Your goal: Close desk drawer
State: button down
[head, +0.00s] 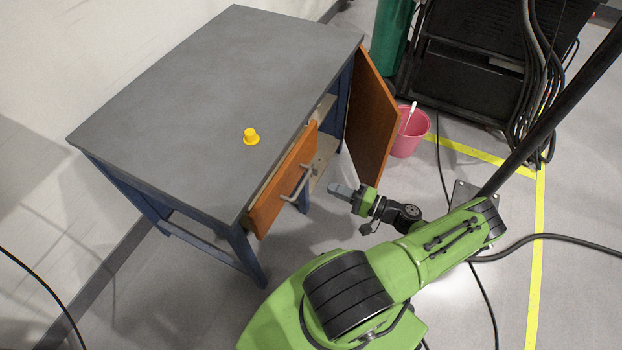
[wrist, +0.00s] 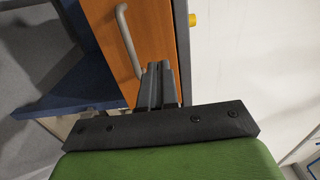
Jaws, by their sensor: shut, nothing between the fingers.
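The desk (head: 190,90) has a grey top and dark blue legs. Its drawer, with an orange front (head: 268,200) and a grey bar handle (head: 297,184), stands partly open below the top. In the wrist view the orange drawer front (wrist: 155,35) and its handle (wrist: 128,40) show just ahead of my fingers. My gripper (head: 342,190) is to the right of the handle in the head view, pointing toward the drawer. Its fingers are shut and empty in the wrist view (wrist: 157,82). I cannot tell whether they touch the front.
An orange cabinet door (head: 370,118) hangs open right of the drawer. A yellow object (head: 251,137) sits on the desktop. A pink bucket (head: 411,132) and a black machine with cables (head: 475,80) stand behind. Cables cross the floor at right.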

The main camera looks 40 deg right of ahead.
aim_at(289, 170)
jog(key=x, duration=1.2)
jog(key=shift+w+a+b, duration=0.1)
jog(key=shift+w+b, duration=0.05)
jog(key=shift+b, duration=0.2)
jog(key=x, duration=0.4)
jog(key=shift+w+a+b, duration=0.1)
jog(key=shift+w+b, duration=0.1)
jog(key=shift+b, duration=0.15)
jog(key=shift+r, duration=0.2)
